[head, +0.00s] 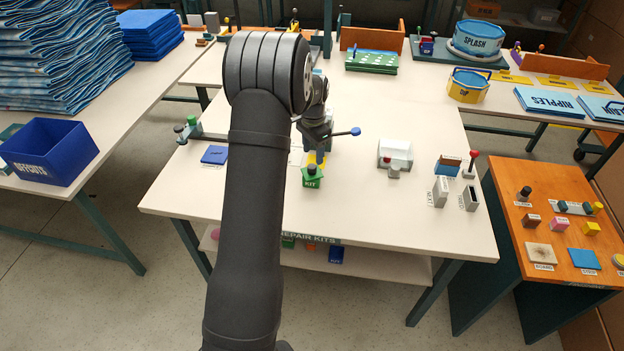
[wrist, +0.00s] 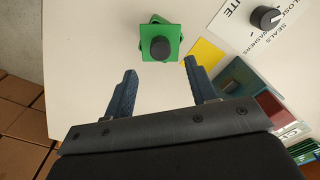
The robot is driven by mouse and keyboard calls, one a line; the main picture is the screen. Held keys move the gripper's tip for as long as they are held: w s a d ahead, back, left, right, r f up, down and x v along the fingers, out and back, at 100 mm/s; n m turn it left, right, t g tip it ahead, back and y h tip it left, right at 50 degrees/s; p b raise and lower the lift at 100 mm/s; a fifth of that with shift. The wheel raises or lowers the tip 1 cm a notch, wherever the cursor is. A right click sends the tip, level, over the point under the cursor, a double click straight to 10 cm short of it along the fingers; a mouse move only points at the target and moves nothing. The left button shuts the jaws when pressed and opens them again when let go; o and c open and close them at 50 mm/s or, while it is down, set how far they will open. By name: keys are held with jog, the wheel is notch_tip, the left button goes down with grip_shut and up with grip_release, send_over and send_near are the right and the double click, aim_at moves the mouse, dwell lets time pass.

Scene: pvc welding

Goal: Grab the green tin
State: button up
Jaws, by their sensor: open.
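The green tin (head: 313,180) stands upright on the white table in the head view, with a dark round knob on its lid and a KIT label on its front. The wrist view shows the green tin (wrist: 176,34) from above, just beyond my fingertips. My gripper (wrist: 160,66) is open and empty, its two blue fingers apart on either side of the tin's line. In the head view my gripper is partly hidden by my own arm, close behind the tin. I cannot tell the exact height gap.
A red-handled lever (head: 472,163) and small grey blocks are at the table's right. A yellow patch (wrist: 206,55) lies beside the tin. The table's front centre is clear.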

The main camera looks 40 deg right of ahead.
aim_at(312, 166)
jog(key=shift+a+f, duration=0.15)
jog(key=shift+f, duration=2.6)
grip_shut()
